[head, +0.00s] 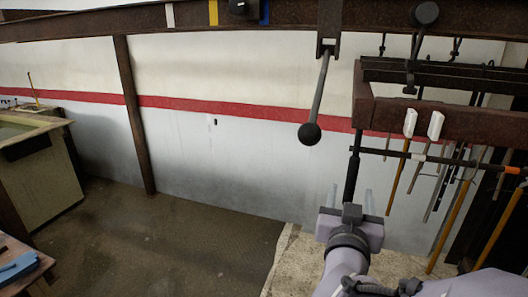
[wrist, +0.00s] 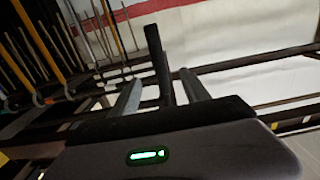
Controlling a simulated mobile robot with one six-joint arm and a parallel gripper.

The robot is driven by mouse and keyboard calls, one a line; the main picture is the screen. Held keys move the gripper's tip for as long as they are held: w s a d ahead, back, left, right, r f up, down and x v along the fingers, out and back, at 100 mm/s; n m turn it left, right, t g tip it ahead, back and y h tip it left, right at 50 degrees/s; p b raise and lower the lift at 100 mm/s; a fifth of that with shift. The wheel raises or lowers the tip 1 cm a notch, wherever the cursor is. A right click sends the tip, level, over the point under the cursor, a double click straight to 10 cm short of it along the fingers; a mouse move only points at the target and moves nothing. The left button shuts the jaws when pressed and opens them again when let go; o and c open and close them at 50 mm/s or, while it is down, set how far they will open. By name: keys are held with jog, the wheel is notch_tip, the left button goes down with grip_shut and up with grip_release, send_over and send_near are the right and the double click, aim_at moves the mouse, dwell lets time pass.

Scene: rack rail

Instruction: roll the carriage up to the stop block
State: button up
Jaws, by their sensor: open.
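The brown carriage (head: 440,120) hangs below the overhead rail (head: 120,20) at the right, with several tools and rods hanging from it. A black vertical bar (head: 353,170) hangs from its left end. My gripper (head: 352,198) is below that bar, open, with a finger on either side of the bar's line. In the wrist view, the bar (wrist: 160,60) stands between the two fingers; contact cannot be told. A small black block (head: 238,7) on the rail, left of the carriage, may be the stop block; it is cut by the top edge.
A lever with a black ball (head: 309,133) hangs from the rail between the carriage and the black block. White, yellow (head: 213,12) and blue (head: 264,12) bands mark the rail. A brown post (head: 135,115) and tank (head: 40,165) stand left. The middle floor is clear.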

aim_at(351, 181)
jog(key=x, duration=0.5)
jog(key=shift+w+f+p, duration=0.15)
jog(key=shift+p, duration=0.25)
jog(key=shift+b+x, duration=0.3)
jog(key=shift+x, duration=0.95)
jog(key=shift+c, duration=0.4)
grip_shut()
